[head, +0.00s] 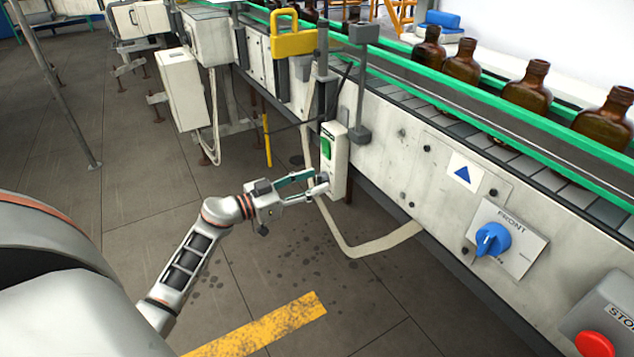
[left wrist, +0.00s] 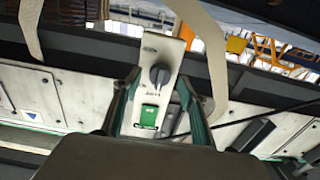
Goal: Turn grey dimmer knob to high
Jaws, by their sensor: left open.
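The grey dimmer knob (left wrist: 160,75) is a dark round knob with a pointer ridge. It sits on a narrow off-white control box (head: 340,158), which also carries a green rocker switch (head: 327,146); the switch also shows in the left wrist view (left wrist: 149,116). My left gripper (head: 318,181) is open at the lower part of the box. In the left wrist view its fingers (left wrist: 160,80) stand on either side of the knob, with gaps showing. In the head view the fingers mostly hide the knob. My right gripper is not in view.
A conveyor with a green rail (head: 480,103) carries several amber bottles (head: 528,88). A blue knob (head: 493,239) and a red stop button (head: 594,344) are on its side at right. A pale strap (head: 385,243) hangs below the box.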

